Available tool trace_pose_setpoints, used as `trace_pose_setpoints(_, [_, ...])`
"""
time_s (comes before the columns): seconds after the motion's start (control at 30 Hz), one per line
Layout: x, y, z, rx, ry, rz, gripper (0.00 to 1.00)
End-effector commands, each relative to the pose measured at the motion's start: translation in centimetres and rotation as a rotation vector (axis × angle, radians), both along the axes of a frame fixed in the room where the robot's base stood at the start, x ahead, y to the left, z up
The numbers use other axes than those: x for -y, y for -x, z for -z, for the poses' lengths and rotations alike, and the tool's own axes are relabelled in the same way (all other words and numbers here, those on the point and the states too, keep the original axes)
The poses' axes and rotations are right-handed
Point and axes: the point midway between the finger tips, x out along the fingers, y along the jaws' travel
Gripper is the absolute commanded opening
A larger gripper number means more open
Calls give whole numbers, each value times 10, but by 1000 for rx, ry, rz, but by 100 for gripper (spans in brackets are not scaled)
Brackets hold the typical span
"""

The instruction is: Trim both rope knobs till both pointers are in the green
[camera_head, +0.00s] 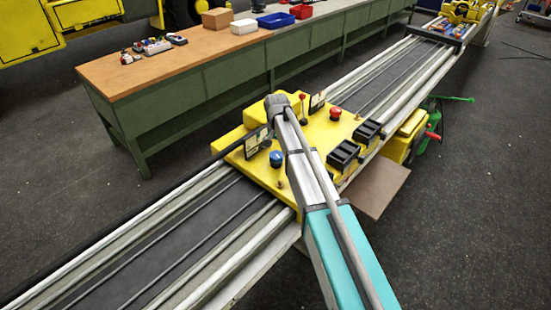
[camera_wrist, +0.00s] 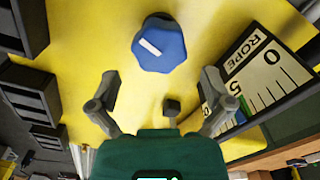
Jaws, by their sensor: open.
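The blue rope knob (camera_head: 276,158) sits on the yellow carriage (camera_head: 255,176), left of my arm in the head view. In the wrist view the blue knob (camera_wrist: 160,45), with a white mark, lies just beyond my gripper (camera_wrist: 160,78). My gripper is open and empty, its fingers apart and short of the knob. A ROPE gauge (camera_wrist: 262,70) stands at the right with 0, 5 and some green; a finger hides part, and I cannot make out its pointer. The red knob (camera_head: 335,113) is right of my arm, near a second gauge (camera_head: 317,101), too small to read.
Two black boxes (camera_head: 343,156) stand on the carriage's right side. Small levers (camera_head: 303,108) rise near the knobs. A long workbench (camera_head: 180,66) with bins runs behind the rails (camera_head: 150,238). A brown board (camera_head: 377,188) juts out at the right.

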Motion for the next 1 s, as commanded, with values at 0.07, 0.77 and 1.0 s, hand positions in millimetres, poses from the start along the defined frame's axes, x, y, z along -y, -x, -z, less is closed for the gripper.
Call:
trace_pose_setpoints(0.07, [0,0,10,0,0,0,100])
trace_pose_setpoints(0.77, [-1,0,34,0,0,-1,100])
trace_pose_setpoints(1.0, [-1,0,33,0,0,-1,89])
